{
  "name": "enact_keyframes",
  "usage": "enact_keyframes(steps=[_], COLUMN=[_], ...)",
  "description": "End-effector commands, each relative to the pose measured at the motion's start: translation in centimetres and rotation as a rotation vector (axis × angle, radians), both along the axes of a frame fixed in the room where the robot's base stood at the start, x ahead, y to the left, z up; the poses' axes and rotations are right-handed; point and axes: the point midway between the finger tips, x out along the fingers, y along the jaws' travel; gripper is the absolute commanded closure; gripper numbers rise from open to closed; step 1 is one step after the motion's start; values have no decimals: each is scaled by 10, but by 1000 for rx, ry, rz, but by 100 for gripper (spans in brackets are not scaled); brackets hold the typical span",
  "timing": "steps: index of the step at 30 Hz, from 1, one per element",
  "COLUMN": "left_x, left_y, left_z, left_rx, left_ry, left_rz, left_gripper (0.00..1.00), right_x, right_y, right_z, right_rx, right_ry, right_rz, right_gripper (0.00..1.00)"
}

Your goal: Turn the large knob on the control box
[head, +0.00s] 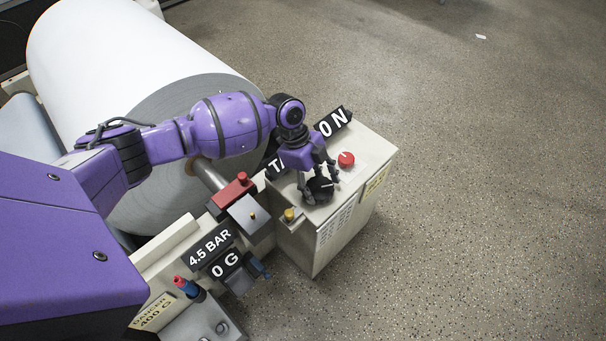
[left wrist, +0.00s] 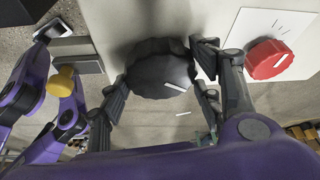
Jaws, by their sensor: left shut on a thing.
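The large black knob (head: 320,188) sits on top of the beige control box (head: 325,240). In the left wrist view the knob (left wrist: 160,69) is round with a scalloped edge and a white mark. My left gripper (head: 318,180) comes down over it from above, its fingers on either side of the knob and shut on it. In the left wrist view the left gripper's fingers (left wrist: 160,85) flank the knob at left and right. The gripper hides part of the knob in the head view. My right gripper is not in view.
A smaller red knob (head: 346,159) is close beside the gripper on a white plate. A yellow button (head: 289,214) is at the box's near left corner. A black label sign (head: 333,122) stands behind. A large paper roll (head: 130,60) is at left.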

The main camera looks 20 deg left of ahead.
Motion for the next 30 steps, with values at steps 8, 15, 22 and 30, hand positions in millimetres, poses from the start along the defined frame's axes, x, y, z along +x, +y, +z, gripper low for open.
enact_keyframes(steps=[8, 15, 22, 30], left_x=[-3, -1, 1, 3], left_y=[-1, -1, 1, 20], left_z=[-1, 0, 5, 48], left_rx=[1, 0, 0, 2], left_ry=[7, 3, -1, -2], left_rz=[-2, 0, 1, 2], left_gripper=[31, 23, 23, 23], right_x=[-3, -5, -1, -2], right_y=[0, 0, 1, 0], right_z=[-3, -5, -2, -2], right_rx=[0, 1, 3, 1], right_ry=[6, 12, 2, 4], right_rz=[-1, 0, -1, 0], right_gripper=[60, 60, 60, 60])
